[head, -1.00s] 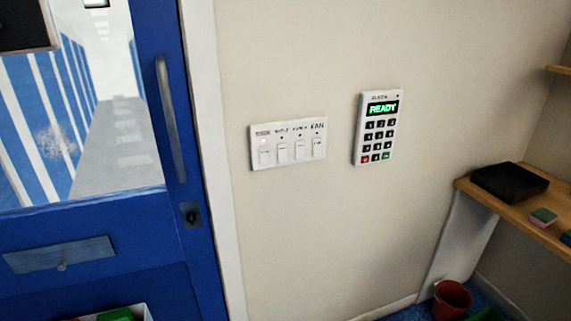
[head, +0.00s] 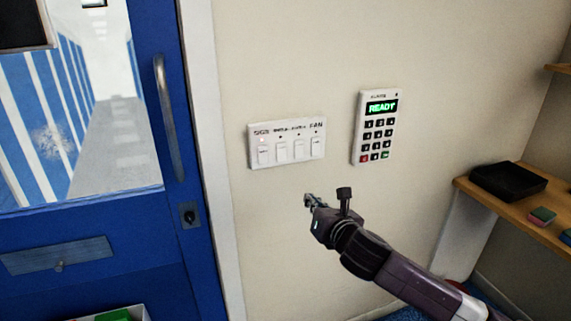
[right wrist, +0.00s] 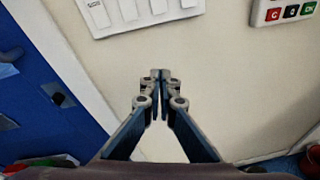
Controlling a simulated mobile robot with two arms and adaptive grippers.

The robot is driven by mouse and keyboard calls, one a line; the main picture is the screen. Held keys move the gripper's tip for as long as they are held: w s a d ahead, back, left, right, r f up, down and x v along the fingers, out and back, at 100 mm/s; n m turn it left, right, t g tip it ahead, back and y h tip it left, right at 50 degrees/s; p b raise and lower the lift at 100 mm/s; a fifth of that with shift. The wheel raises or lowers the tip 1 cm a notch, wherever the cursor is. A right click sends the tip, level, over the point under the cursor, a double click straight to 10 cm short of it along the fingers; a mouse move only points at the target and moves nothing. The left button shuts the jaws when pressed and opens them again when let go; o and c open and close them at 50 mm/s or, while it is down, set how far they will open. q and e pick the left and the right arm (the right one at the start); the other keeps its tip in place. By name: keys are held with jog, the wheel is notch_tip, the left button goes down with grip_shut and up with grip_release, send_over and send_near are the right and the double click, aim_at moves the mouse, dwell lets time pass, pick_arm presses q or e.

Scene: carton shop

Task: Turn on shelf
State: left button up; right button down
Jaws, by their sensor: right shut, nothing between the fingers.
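A white switch panel (head: 287,144) with several rocker switches is on the cream wall. Small labels stand above the switches; the rightmost reads FAN, and the others are too blurred to read surely. The leftmost switch (head: 263,155) has a small lit light above it; the lights over the others look dark. My right gripper (head: 308,201) is shut and empty, below the panel's right part and apart from it. In the right wrist view the shut fingertips (right wrist: 160,75) point up toward the lower edge of the panel (right wrist: 135,15). My left gripper is not in view.
A white keypad (head: 376,127) showing READY in green is on the wall right of the panel. A blue door (head: 185,255) with a long handle (head: 169,118) is at left. A wooden shelf (head: 470,186) with a black tray (head: 508,182) is at right.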

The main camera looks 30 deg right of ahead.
jog(key=s+a+r+n+t, duration=0.1)
jog(key=a+r+n, duration=0.2)
jog(key=r, duration=0.4)
jog(key=shift+s+a+r+n+t, duration=0.2)
jog(key=shift+s+r+n+t, duration=0.05)
jog(key=shift+n+t, duration=0.05)
jog(key=shift+w, duration=0.1)
jog(key=p, duration=0.4)
send_near(282, 159)
jog(key=x, duration=0.7)
